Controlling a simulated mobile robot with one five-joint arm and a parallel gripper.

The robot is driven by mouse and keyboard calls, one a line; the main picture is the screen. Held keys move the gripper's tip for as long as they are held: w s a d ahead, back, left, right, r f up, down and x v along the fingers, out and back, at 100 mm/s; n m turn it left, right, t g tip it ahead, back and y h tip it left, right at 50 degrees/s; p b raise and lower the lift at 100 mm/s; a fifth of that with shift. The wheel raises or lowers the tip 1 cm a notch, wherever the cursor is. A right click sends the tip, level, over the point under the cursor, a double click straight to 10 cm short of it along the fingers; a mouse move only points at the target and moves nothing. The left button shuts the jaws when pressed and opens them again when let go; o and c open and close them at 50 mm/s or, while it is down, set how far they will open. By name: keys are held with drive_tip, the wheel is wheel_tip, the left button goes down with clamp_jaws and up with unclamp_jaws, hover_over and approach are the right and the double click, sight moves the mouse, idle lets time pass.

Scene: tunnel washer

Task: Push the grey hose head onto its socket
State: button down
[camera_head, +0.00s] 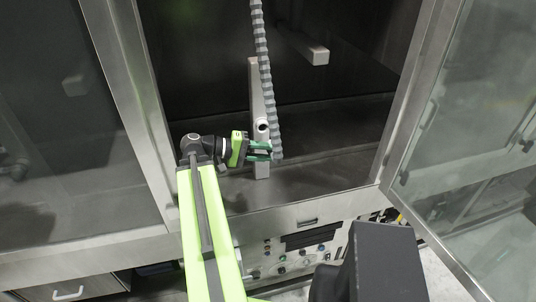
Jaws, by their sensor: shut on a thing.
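A grey ribbed hose hangs from the top of the picture, and its lower end, the grey hose head (278,154), is at my gripper's fingertips. My gripper (265,150), with green fingers, reaches in from the left and is shut on the hose head. A pale upright post (256,90) stands behind the hose. On it is a short round stub with a dark opening, which looks like the socket (262,125). The socket is just above the fingers and left of the hose. The hose head looks apart from it; the depth between them is hard to tell.
A metal frame (148,120) and a glass door (470,130) standing open at the right bound the dark washer chamber. A bar (318,56) juts out at the upper right inside. A metal sill (300,215) and a control panel (290,258) lie below.

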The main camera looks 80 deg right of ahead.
drive_tip(key=w+d, duration=0.3)
drive_tip(key=d, duration=0.4)
drive_tip(key=shift+w, duration=0.15)
idle(0.6)
drive_tip(key=shift+a, duration=0.15)
idle(1.0)
drive_tip(key=shift+w+d, duration=0.35)
drive_tip(key=shift+d, duration=0.35)
drive_tip(key=shift+w+d, duration=0.35)
drive_tip(key=shift+d, duration=0.35)
idle(0.9)
drive_tip(key=c, duration=1)
unclamp_jaws()
